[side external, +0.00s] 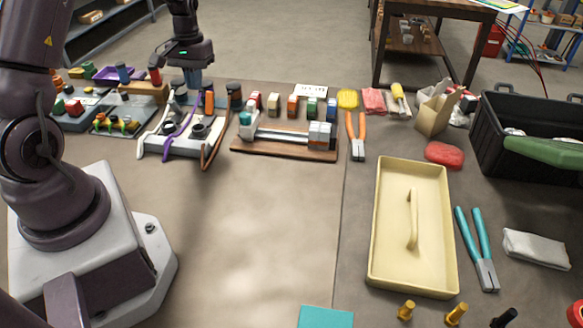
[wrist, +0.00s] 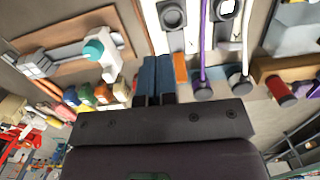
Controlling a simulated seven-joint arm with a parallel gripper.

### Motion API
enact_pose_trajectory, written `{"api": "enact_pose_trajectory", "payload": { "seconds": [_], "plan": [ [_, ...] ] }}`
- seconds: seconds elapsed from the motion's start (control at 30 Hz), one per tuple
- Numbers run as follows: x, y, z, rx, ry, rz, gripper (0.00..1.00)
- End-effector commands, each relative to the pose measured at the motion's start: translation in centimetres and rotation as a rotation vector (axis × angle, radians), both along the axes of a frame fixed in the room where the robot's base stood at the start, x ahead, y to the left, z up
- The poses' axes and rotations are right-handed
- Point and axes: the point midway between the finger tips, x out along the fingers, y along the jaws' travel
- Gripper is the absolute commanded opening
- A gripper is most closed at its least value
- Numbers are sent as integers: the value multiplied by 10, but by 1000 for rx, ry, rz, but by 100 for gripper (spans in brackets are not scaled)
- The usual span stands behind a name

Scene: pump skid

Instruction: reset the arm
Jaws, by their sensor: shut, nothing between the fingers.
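My gripper (side external: 193,84) is at the far side of the bench in the side external view, pointing down over the row of small parts behind the pump skid. In the wrist view its two blue fingers (wrist: 155,68) lie side by side, shut and empty. The grey block with hoses (side external: 186,141) is just in front of it, with a purple, a white and a brown hose. The wooden board with a vise-like fixture (side external: 285,150) is to its right. Whether the fingertips touch anything below cannot be told.
Several coloured bottles and blocks (side external: 293,104) stand behind the fixture. A cream tray (side external: 377,240), teal pliers (side external: 478,248), orange pliers (side external: 357,137) and a black crate (side external: 490,137) are on the right. The middle front of the bench is clear.

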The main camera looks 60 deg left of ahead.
Motion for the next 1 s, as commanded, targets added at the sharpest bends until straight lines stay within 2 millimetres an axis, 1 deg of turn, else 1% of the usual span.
{"api": "enact_pose_trajectory", "payload": {
  "seconds": [0.03,0.17,0.2,0.27,0.3,0.4,0.5,0.6,0.7,0.8,1.0],
  "plan": [
    [0,-19,20,7,-16,-34,0],
    [-6,-68,63,25,-56,-128,0],
    [-10,-84,76,33,-72,-160,0],
    [-16,-107,94,48,-98,-210,0],
    [-22,-122,105,57,-118,-245,0],
    [-38,-158,129,83,-169,-334,0],
    [-58,-190,147,112,-228,-423,0],
    [-78,-218,161,142,-297,-511,0],
    [-96,-239,171,170,-370,-592,0],
    [-108,-254,181,192,-441,-653,0],
    [-115,-268,198,216,-541,-717,0]
  ]
}}
